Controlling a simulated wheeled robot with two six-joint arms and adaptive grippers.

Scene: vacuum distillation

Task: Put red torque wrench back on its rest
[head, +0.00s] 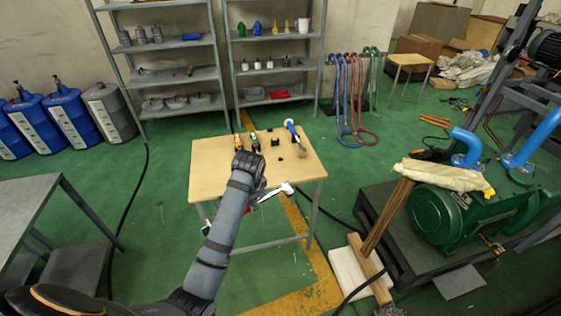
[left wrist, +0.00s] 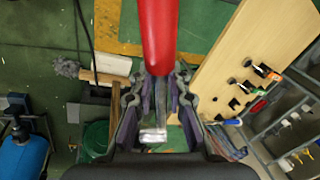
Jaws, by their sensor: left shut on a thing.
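The red torque wrench (left wrist: 158,40) has a red handle and a bare metal shaft. In the left wrist view my left gripper (left wrist: 164,84) is shut around the shaft, with the red handle beyond the fingertips and the metal end nearer the palm. In the head view my left gripper (head: 260,188) is at the front edge of the wooden table (head: 212,178), partly hidden by my wrist. Small black rests (head: 275,142) stand on the table; which one is the wrench's is unclear. My right gripper is out of view.
An orange-handled tool (head: 238,142), a green-handled tool (head: 254,142) and a blue-handled tool (head: 292,130) are on the table. Shelves (head: 178,76) stand behind. A green pump (head: 448,212) is at right and a grey bench (head: 28,200) at left. The table's left part is clear.

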